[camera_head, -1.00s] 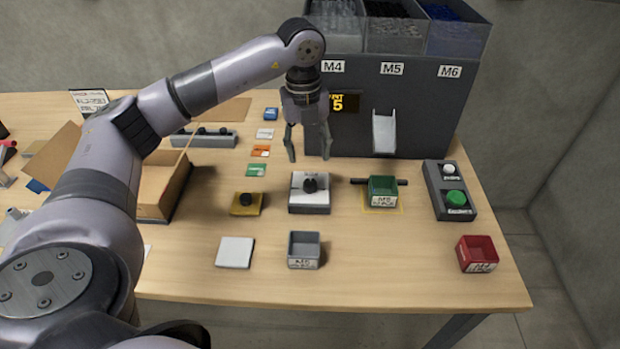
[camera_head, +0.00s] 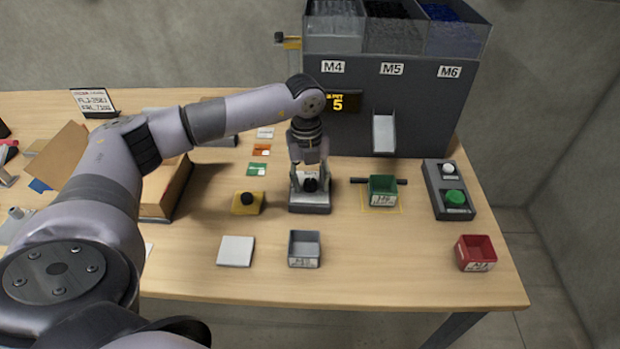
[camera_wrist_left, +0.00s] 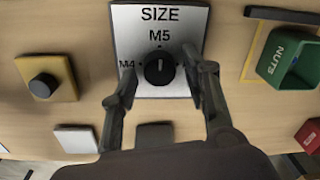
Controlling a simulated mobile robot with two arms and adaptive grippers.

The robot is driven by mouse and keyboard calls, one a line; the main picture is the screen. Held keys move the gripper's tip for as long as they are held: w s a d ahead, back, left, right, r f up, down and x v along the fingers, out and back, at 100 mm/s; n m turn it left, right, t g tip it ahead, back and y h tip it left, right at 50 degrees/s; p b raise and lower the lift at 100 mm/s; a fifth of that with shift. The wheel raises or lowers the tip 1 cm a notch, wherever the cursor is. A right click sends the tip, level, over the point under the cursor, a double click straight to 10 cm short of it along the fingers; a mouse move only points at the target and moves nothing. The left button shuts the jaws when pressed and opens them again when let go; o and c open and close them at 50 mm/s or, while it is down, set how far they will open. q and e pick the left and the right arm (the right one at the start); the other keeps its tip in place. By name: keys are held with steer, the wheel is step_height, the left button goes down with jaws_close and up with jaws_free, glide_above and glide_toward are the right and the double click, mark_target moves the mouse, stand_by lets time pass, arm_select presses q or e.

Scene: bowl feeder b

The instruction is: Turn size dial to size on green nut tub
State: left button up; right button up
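The size dial (camera_head: 311,185) is a black round knob on a white plate on a small box. In the left wrist view the dial (camera_wrist_left: 159,70) stands between the labels, with M5 above and M4 to its left. Its pale mark seems to face M5. My left gripper (camera_head: 309,181) points down over the dial. Its open fingers are on either side of the knob, with gaps visible in the left wrist view. The green nut tub (camera_head: 383,191) stands right of the dial. NUTS is legible on it in the wrist view (camera_wrist_left: 286,62), but its size label is not readable.
A yellow block with a black knob (camera_head: 247,203) is left of the dial. A grey tub (camera_head: 304,249) and a white square (camera_head: 235,251) lie in front. The feeder (camera_head: 420,105) stands behind, its display showing 5. A button box (camera_head: 448,190) and red tub (camera_head: 475,253) are at right.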

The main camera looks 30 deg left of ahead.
arm_select(q)
jaws_close()
stand_by(0.3)
steer(key=m+b, duration=0.1)
steer(key=m, duration=0.2)
steer(key=shift+m, duration=0.4)
steer(key=m+b, duration=0.1)
steer(key=m, duration=0.4)
steer(key=shift+a+b, duration=0.1)
steer(key=shift+b, duration=0.3)
steer(key=m+b, duration=0.1)
steer(key=m, duration=0.4)
steer(key=shift+a+g, duration=0.1)
steer(key=shift+g, duration=0.2)
steer(key=shift+w+m+b, duration=0.1)
steer(key=shift+m+b, duration=0.35)
steer(key=shift+m, duration=1.55)
steer(key=shift+r, duration=0.1)
